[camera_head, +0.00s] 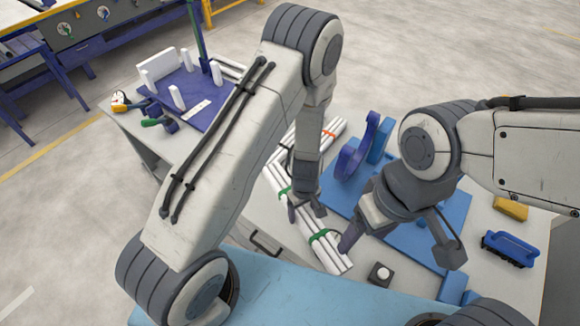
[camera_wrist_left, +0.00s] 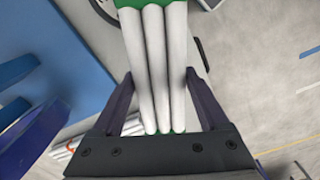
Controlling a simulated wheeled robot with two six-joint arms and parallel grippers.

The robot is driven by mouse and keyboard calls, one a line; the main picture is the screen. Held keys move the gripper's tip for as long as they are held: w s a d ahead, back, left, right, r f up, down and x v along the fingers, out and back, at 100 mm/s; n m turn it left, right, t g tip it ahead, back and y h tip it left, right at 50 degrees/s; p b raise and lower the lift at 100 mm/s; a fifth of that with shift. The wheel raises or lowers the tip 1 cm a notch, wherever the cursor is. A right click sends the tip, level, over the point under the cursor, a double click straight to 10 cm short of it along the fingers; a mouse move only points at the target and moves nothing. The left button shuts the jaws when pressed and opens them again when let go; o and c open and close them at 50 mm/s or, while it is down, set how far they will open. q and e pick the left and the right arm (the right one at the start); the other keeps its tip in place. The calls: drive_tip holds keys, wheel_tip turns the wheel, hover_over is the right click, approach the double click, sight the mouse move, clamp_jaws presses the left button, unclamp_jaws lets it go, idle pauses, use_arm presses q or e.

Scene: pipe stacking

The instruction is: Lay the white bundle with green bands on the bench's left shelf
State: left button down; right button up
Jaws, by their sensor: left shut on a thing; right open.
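The white bundle with green bands (camera_head: 328,254) shows as several white pipes slanting across the near part of the grey table (camera_head: 262,212). My left gripper (camera_head: 306,210) is shut on this bundle, between its two green bands. In the left wrist view the bundle (camera_wrist_left: 157,60) runs lengthwise between the fingers of my left gripper (camera_wrist_left: 160,95), with a green band at the top edge. Whether the bundle touches the table is unclear. My right gripper (camera_head: 400,247) is open and empty, just right of the bundle's near end. I cannot tell which surface is the left shelf.
A purple board with white posts (camera_head: 190,92) stands at the table's far left, with tools beside it. Another white bundle with an orange band (camera_head: 333,130) lies behind my left gripper. A blue board (camera_head: 345,200), a purple curved part (camera_head: 352,160) and a small block (camera_head: 380,274) are close by.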

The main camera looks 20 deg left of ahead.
use_arm(q)
drive_tip(key=a+f+b, duration=0.1)
drive_tip(key=a, duration=0.1)
drive_tip(key=w+a+f+b, duration=0.1)
drive_tip(key=f, duration=0.1)
drive_tip(key=shift+a+f, duration=0.1)
drive_tip(key=shift+a, duration=0.3)
drive_tip(key=b, duration=0.2)
hover_over(273, 217)
wheel_tip(273, 217, down, 4)
drive_tip(key=shift+d+r, duration=0.1)
wheel_tip(273, 217, down, 4)
drive_tip(key=b, duration=0.3)
drive_tip(key=shift+r, duration=0.1)
drive_tip(key=shift+b, duration=0.3)
unclamp_jaws()
